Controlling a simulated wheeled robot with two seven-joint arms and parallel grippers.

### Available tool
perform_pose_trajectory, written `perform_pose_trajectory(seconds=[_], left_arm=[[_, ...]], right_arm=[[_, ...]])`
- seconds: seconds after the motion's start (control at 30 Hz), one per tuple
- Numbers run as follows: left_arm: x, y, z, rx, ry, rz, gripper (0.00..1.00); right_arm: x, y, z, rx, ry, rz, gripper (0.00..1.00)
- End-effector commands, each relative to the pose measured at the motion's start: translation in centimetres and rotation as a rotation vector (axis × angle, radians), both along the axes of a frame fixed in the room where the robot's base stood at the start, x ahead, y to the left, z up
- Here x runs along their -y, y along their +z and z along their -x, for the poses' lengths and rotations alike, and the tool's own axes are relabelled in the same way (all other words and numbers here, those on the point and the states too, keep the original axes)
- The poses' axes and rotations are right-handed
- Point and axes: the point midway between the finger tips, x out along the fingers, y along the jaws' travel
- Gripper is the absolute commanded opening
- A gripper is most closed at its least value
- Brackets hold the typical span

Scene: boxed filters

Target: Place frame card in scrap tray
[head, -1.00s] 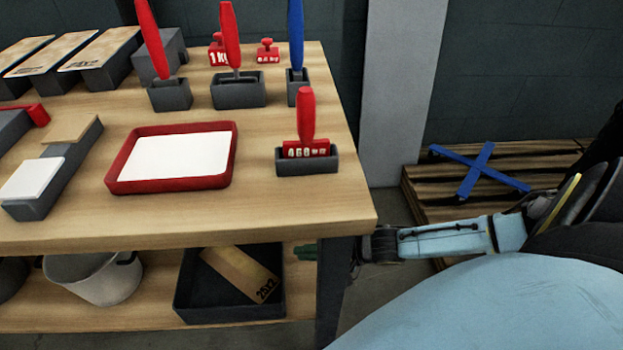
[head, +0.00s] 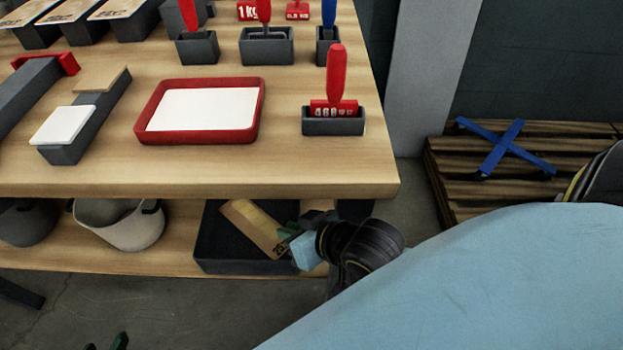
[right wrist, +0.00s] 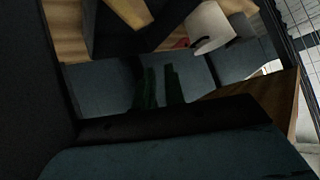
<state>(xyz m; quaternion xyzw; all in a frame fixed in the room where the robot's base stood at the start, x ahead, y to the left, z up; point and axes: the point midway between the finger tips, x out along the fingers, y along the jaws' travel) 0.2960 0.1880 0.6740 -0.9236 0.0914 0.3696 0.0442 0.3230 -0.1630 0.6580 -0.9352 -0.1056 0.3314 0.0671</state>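The brown frame card (head: 254,228) with dark printing lies slanted in the dark scrap tray (head: 225,267) on the lower shelf. The card also shows at the top of the right wrist view (right wrist: 130,10). My right gripper (head: 289,234) reaches in at the tray's right side, close to the card's printed end; touching cannot be told in the head view. In the right wrist view its two dark green fingers (right wrist: 161,85) stand a narrow gap apart with nothing seen between them. My left gripper (head: 106,345) is at the bottom left edge, its fingertips apart and empty.
A pale pot (head: 120,225) stands left of the tray on the lower shelf. Above, the tabletop (head: 270,170) overhangs the shelf and holds a red-rimmed tray (head: 143,125) and a red-handled stamp in a holder (head: 334,127). A pallet (head: 440,170) stands right.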

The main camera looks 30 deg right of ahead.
Motion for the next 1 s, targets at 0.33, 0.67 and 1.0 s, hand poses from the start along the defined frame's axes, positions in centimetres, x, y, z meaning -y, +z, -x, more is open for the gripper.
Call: perform_pose_trajectory(seconds=[0.33, 0.67, 1.0], left_arm=[[0.0, 0.0, 0.0, 0.000, 0.000, 0.000, 0.36], [0.1, -0.2, -0.2, -0.013, -0.001, -0.001, 0.36], [-0.2, -6.1, 0.3, -0.197, 0.001, -0.040, 0.36]], right_arm=[[2.5, 1.6, 2.7, -0.059, 0.053, 0.226, 0.12], [2.4, 1.4, 2.5, -0.071, 0.057, 0.228, 0.12], [2.7, -4.6, 3.0, -0.256, 0.075, 0.259, 0.12]])
